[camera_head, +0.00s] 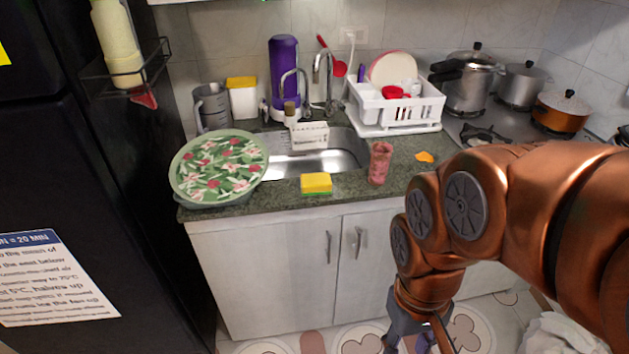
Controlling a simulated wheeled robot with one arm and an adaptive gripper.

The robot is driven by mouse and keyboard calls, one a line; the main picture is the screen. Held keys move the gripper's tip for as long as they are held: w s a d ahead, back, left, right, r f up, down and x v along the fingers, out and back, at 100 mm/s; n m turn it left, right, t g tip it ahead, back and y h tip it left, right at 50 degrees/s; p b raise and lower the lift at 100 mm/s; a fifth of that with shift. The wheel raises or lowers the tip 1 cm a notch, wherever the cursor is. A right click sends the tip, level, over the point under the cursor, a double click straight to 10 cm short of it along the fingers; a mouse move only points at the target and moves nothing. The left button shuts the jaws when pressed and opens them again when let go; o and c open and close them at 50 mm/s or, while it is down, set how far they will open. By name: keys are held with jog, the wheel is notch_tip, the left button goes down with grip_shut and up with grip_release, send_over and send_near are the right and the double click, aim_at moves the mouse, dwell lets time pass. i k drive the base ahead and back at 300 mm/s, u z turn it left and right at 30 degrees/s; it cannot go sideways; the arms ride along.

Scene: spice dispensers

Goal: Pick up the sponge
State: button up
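A yellow sponge (316,183) with a thin green underside lies on the dark green counter (270,201), at the front edge of the sink. My gripper (424,344) hangs low at the bottom of the picture, in front of the white cabinet and well below the counter. It is apart from the sponge, to the right of and below it. The fingertips are cut off by the lower edge, so I cannot tell whether it is open or shut.
A round floral tray (219,166) stands left of the sponge. A reddish cup (380,162) stands to its right. Behind lie the steel sink (345,161), a white dish rack (398,110) and stove pots (468,80). A black fridge (90,200) borders the left.

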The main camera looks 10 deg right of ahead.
aim_at(320, 183)
jog(key=z, duration=1.8)
jog(key=i, duration=1.9)
jog(key=u, duration=4.85)
